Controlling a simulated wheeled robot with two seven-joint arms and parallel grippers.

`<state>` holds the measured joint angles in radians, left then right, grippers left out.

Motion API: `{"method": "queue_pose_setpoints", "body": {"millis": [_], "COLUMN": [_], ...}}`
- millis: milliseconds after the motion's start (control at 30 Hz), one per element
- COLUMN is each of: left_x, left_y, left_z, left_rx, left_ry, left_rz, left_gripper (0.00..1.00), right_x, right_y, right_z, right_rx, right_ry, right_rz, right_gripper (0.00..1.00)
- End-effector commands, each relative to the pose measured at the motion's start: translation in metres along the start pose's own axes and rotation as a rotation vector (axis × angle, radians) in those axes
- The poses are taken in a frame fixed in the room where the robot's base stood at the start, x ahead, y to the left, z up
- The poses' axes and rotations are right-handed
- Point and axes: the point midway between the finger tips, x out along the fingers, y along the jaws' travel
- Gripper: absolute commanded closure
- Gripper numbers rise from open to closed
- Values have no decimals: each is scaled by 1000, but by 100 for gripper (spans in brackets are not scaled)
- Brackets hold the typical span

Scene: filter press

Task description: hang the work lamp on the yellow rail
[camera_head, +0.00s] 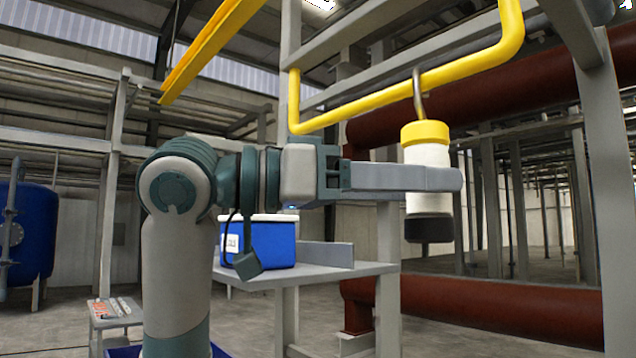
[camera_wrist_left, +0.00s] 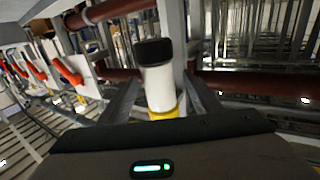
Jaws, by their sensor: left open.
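The work lamp (camera_head: 427,165) has a white body, a yellow collar and a black end. It hangs upright in the head view, its metal hook (camera_head: 418,92) up at the yellow rail (camera_head: 400,92). The hook appears to loop over the rail, though its far side is hidden. My left gripper (camera_head: 455,180) is level with the lamp body, a finger crossing in front of it. In the left wrist view the lamp (camera_wrist_left: 159,85) stands between the two open fingers (camera_wrist_left: 158,100), with gaps on both sides. My right gripper is not in view.
A blue and white cooler box (camera_head: 262,243) sits on a grey table (camera_head: 330,272) behind my left arm. Thick dark red pipes (camera_head: 480,310) run behind the lamp. A grey upright post (camera_head: 603,180) stands at the right. A blue tank (camera_head: 28,235) is at the far left.

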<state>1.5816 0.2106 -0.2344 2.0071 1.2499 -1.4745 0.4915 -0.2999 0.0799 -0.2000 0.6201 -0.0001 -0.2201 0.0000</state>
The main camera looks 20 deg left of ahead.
Motion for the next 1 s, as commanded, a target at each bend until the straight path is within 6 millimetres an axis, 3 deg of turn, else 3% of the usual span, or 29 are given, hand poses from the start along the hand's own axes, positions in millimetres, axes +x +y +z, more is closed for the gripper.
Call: {"method": "queue_pose_setpoints", "body": {"millis": [167,367,1000], "left_x": [-8,-31,-152], "left_y": [-1,0,-1], "left_z": [1,3,2], "left_rx": [0,1,0], "left_ry": [2,3,3], "left_rz": [-3,-3,-3], "left_gripper": [41,41,41], "right_x": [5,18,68], "right_y": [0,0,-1], "right_z": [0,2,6], "right_rx": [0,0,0], "right_ry": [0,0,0], "right_rz": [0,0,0], "right_gripper": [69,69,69]}}
